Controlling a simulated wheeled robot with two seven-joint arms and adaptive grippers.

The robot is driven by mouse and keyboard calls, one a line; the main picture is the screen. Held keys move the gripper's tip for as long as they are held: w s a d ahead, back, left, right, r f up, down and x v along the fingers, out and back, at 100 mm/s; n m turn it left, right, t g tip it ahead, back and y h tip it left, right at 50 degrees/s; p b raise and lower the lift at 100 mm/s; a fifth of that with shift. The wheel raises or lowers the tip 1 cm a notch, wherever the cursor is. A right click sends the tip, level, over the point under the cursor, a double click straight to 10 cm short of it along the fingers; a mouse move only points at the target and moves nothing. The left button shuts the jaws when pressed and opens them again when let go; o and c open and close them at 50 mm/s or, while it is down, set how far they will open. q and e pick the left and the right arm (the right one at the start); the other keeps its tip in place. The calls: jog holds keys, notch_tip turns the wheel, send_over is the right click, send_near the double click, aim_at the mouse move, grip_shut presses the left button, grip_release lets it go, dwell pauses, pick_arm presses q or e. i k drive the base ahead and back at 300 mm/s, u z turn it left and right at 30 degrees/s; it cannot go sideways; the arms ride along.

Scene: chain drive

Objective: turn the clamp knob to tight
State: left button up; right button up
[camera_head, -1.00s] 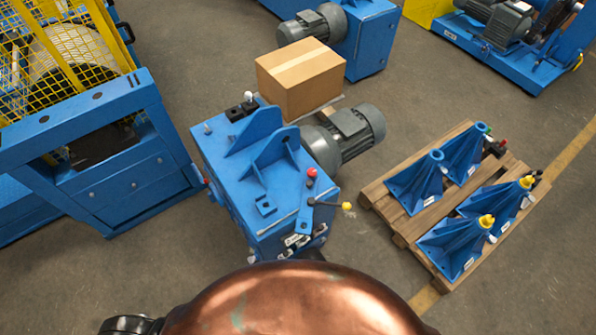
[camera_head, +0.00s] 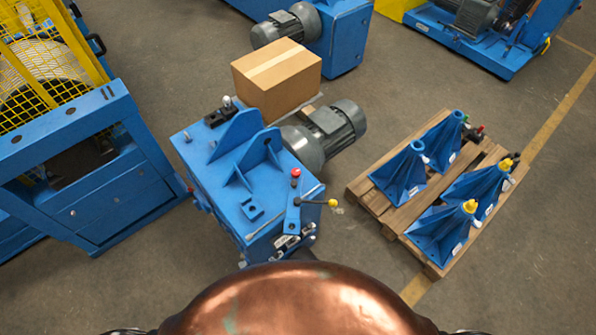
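A blue machine cabinet (camera_head: 222,180) stands left of centre, with two upright blue brackets on its top. At its front right are a red ball knob (camera_head: 296,173) by a blue lever plate (camera_head: 292,215) and a yellow ball knob (camera_head: 333,203) on a dark rod. A small white-topped knob (camera_head: 227,101) stands at its back edge. I cannot tell which of these is the clamp knob, or how tight it is. Neither of my grippers is in view.
A cardboard box (camera_head: 277,80) and a grey motor (camera_head: 325,135) sit behind and right of the cabinet. A wooden pallet (camera_head: 369,197) with several blue cone-shaped stands is at right. A blue frame with a yellow cage (camera_head: 45,55) is at left. Bare floor lies between cabinet and pallet.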

aim_at(296, 173)
jog(key=z, duration=2.7)
jog(key=k, duration=0.6)
jog(key=u, duration=1.2)
